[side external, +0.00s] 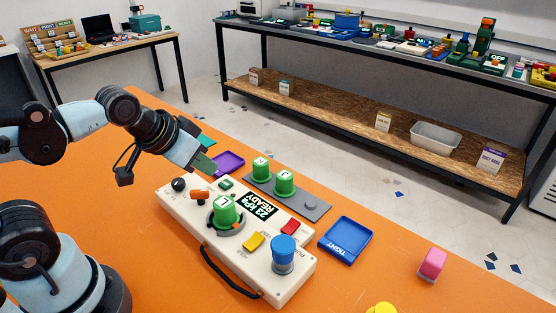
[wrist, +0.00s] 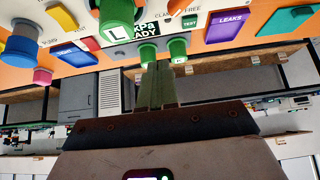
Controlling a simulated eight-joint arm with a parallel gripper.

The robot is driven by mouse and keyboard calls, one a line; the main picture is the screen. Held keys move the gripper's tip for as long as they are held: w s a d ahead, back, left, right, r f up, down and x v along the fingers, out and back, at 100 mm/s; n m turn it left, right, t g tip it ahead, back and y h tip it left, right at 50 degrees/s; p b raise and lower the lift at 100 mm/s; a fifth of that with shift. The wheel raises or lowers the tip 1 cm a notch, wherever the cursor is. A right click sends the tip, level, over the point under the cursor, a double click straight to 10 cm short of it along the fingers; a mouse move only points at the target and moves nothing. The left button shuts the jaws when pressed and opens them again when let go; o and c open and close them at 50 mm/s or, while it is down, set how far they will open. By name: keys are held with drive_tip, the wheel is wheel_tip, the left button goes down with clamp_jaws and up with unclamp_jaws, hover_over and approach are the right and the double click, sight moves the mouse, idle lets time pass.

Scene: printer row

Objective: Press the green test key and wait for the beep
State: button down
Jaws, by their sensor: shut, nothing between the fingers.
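The cream tester box (side external: 178,211) sits on the orange table. Its small green key (side external: 225,183) lies near the back edge, beside the orange lever and the display; it also shows in the wrist view (wrist: 194,18). The black display (side external: 257,206) reads READY with a kPa figure. My gripper (side external: 206,165) is shut and empty, above and behind the box's back left part, up and left of the green key in the side view. In the wrist view its fingers (wrist: 158,82) are together. The fingertips look apart from the key.
A green-capped piece (side external: 226,210) marked L stands in the box's round seat. An orange lever (side external: 199,195), red key (side external: 291,227), yellow key (side external: 254,242) and blue knob (side external: 284,250) surround it. Two green caps (side external: 285,182) stand behind on a grey strip. Purple (side external: 229,162) and blue (side external: 346,236) trays lie nearby.

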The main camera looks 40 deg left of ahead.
idle(0.4)
drive_tip(key=n+t+y, duration=0.2)
drive_tip(key=n, duration=0.9)
hover_over(223, 185)
drive_tip(key=shift+f, duration=0.15)
drive_tip(key=shift+f, duration=4.4)
drive_tip(key=shift+f, duration=0.25)
drive_tip(key=shift+f, duration=0.2)
drive_tip(key=shift+r, duration=0.15)
